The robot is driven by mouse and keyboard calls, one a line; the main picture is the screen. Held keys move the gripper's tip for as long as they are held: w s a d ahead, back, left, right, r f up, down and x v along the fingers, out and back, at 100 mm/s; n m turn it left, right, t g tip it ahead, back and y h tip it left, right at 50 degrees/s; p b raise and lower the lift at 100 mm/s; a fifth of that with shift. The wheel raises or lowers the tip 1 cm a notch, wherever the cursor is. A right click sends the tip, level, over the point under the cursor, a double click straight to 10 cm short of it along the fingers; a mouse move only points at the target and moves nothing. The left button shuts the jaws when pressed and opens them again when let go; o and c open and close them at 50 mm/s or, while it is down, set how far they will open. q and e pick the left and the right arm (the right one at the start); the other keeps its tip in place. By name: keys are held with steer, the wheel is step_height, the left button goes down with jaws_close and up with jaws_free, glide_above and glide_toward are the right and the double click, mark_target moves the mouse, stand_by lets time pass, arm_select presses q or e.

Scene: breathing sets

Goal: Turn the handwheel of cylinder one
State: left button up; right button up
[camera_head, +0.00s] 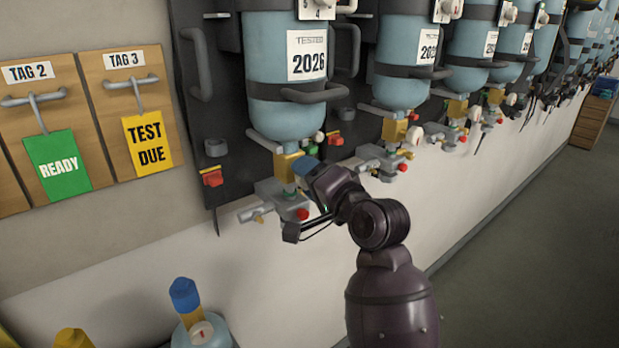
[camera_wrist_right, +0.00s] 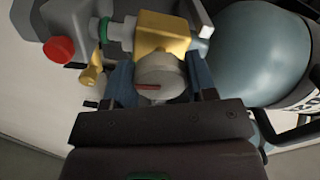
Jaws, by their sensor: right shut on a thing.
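A light-blue cylinder (camera_head: 286,112) with a 2026 label hangs nearest on the wall rack, and a brass valve block (camera_head: 287,163) sits under it. In the right wrist view the cylinder (camera_wrist_right: 257,52) is at the right and the yellow valve block (camera_wrist_right: 160,35) at the top middle. The grey round handwheel (camera_wrist_right: 160,82), with a red mark on its face, sits between the blue fingers of my right gripper (camera_wrist_right: 161,76). The gripper is shut on it. In the head view my right gripper (camera_head: 303,170) is at the valve and hides the handwheel. My left gripper is out of view.
Below the valve is a grey fitting (camera_head: 276,192) with a red knob. More cylinders (camera_head: 402,78) line the wall to the right. Tag boards with READY (camera_head: 57,165) and TEST DUE (camera_head: 152,143) cards hang left. A blue-capped cylinder (camera_head: 185,295) stands front left. Floor at right is clear.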

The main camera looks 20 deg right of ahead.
steer(key=shift+m, duration=1)
steer(key=o, duration=0.9)
steer(key=b+v, duration=0.1)
steer(key=v, duration=0.9)
steer(key=shift+s+d, duration=0.15)
steer(key=shift+s, duration=0.25)
